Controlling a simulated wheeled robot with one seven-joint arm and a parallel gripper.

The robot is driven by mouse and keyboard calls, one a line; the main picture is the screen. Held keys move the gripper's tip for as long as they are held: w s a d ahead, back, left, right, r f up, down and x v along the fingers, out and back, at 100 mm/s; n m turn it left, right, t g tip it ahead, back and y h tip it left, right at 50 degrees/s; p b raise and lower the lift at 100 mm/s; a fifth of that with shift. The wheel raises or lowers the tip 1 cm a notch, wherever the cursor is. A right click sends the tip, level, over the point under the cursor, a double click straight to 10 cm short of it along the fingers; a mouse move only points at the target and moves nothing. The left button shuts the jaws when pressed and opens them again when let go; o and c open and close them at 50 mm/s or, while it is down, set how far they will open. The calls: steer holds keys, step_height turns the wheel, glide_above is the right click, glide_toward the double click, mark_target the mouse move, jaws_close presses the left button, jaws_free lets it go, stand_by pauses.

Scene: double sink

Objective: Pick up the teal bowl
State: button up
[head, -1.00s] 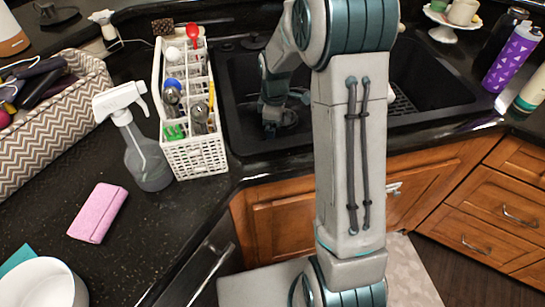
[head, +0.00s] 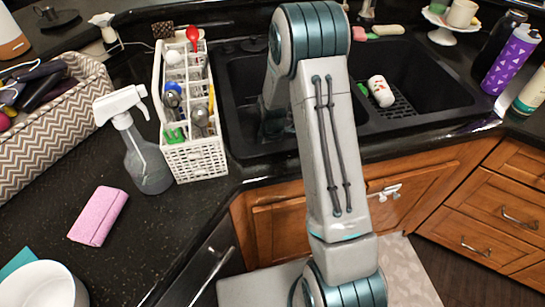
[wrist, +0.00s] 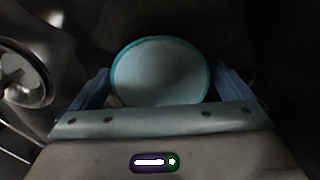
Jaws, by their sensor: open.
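The teal bowl (wrist: 160,72) shows in the wrist view as a pale round shape with a teal rim. It lies ahead of my gripper (wrist: 161,80), between its two spread fingers. My gripper is open, one finger on each side of the bowl; I cannot tell whether either touches it. In the head view my arm reaches down into the left basin of the black sink (head: 235,95). There the bowl cannot be made out, and my gripper is mostly hidden behind my arm.
A round metallic thing (wrist: 25,75) is at left in the wrist view. A white utensil caddy (head: 195,160) stands left of the sink, beside a spray bottle (head: 145,160). A white and red container (head: 380,91) lies in the right basin. A pink sponge (head: 98,215) is on the counter.

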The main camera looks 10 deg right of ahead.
steer(key=c, duration=1.1)
steer(key=shift+r, duration=0.1)
